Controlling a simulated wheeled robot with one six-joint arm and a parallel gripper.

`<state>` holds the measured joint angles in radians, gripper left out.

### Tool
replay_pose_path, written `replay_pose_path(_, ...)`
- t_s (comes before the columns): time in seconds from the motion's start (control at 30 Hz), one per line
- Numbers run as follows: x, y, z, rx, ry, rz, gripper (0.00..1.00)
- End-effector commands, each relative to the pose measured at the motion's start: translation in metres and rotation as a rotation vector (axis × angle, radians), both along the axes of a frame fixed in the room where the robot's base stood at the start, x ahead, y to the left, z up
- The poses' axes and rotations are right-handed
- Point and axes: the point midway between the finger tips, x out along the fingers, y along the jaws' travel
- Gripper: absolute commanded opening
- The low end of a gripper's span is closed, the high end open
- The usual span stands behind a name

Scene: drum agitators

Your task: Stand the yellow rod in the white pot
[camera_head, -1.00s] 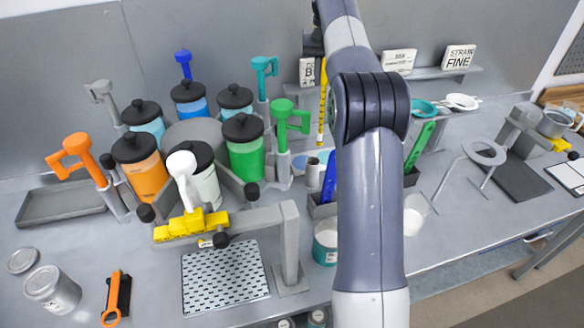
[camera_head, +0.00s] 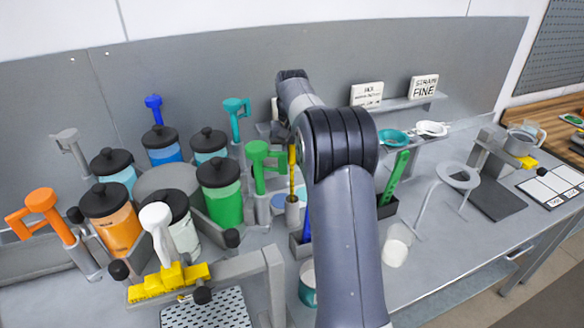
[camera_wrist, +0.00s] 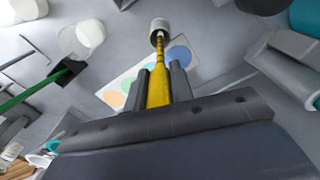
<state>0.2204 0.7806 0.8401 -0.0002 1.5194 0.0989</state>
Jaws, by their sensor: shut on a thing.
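My gripper (camera_wrist: 160,88) is shut on the yellow rod (camera_wrist: 159,92). In the head view the rod (camera_head: 292,165) hangs upright left of my arm. Its lower end is at the mouth of a small light-grey cup (camera_head: 292,214), which shows at the rod's far end in the wrist view (camera_wrist: 160,23). I cannot tell how far the tip is inside. A white pot (camera_head: 396,249) stands apart on the bench, right of my arm; it also shows at upper left in the wrist view (camera_wrist: 82,40).
A card with coloured dots (camera_wrist: 120,82) lies under the rod. A green rod (camera_head: 395,177) stands in a dark holder, with a blue rod (camera_head: 306,228) nearby. A teal pot (camera_head: 307,284) is in front. Coloured drums with handles, including a green one (camera_head: 220,192), crowd the left.

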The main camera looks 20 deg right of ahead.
Motion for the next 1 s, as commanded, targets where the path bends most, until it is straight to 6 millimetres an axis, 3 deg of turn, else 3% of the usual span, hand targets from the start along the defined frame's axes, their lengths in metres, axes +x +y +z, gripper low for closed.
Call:
replay_pose_path(0.3,0.000,0.000,-0.037,0.000,0.000,0.000,0.00)
replay_pose_path(0.67,0.000,0.000,-0.042,0.000,0.000,0.000,0.00)
replay_pose_path(0.7,0.000,0.000,-0.042,0.000,0.000,0.000,0.24)
replay_pose_path(0.93,0.000,0.000,-0.041,0.000,0.000,0.000,0.43)
replay_pose_path(1.0,0.000,0.000,-0.041,0.000,-0.001,0.000,0.44)
